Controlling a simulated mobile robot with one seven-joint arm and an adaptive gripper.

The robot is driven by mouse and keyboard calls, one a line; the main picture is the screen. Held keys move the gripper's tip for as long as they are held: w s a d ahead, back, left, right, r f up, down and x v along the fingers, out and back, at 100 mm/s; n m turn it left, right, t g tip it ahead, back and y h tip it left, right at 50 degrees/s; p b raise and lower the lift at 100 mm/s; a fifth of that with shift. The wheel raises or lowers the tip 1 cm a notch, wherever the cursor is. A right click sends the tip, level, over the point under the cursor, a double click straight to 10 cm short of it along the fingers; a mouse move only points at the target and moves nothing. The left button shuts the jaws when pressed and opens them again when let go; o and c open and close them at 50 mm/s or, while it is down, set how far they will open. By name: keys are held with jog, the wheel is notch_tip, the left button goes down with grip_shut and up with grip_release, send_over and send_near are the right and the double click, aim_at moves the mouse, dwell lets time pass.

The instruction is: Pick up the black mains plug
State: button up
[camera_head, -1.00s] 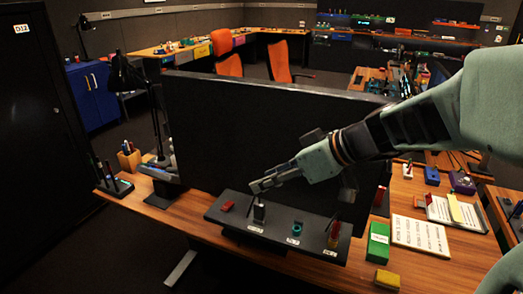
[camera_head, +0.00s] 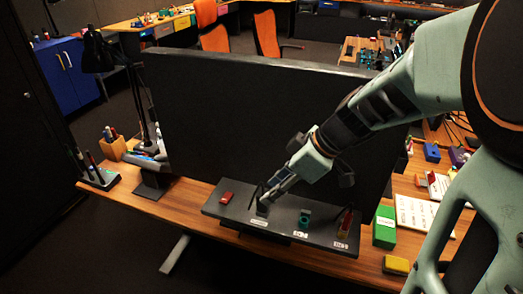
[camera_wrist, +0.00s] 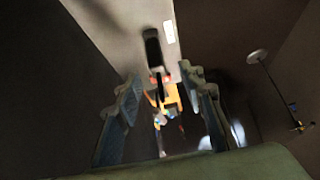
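A dark upright piece that looks like the black mains plug (camera_head: 262,210) stands on the black panel (camera_head: 322,238) behind a white label in the head view. My gripper (camera_head: 266,199) is right at it, pointing down and left, with its fingertips overlapping its top. In the wrist view my gripper (camera_wrist: 160,88) has its two fingers spread apart. A blurred black shape, probably the plug (camera_wrist: 152,48), shows beyond the fingertips beside a white label. I cannot tell whether the fingers touch the plug.
On the panel, a red block (camera_head: 226,197) lies left of the plug, with a teal piece (camera_head: 304,217) and a red piece (camera_head: 345,223) to the right. A large dark screen (camera_head: 240,125) rises close behind. A green box (camera_head: 385,227) and yellow block (camera_head: 397,265) sit further right.

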aim_at(262, 195)
jog(key=shift+x, duration=2.9)
jog(key=shift+w+d, duration=0.15)
grip_shut()
jog(key=shift+r+p, duration=0.15)
jog(key=shift+p, duration=0.15)
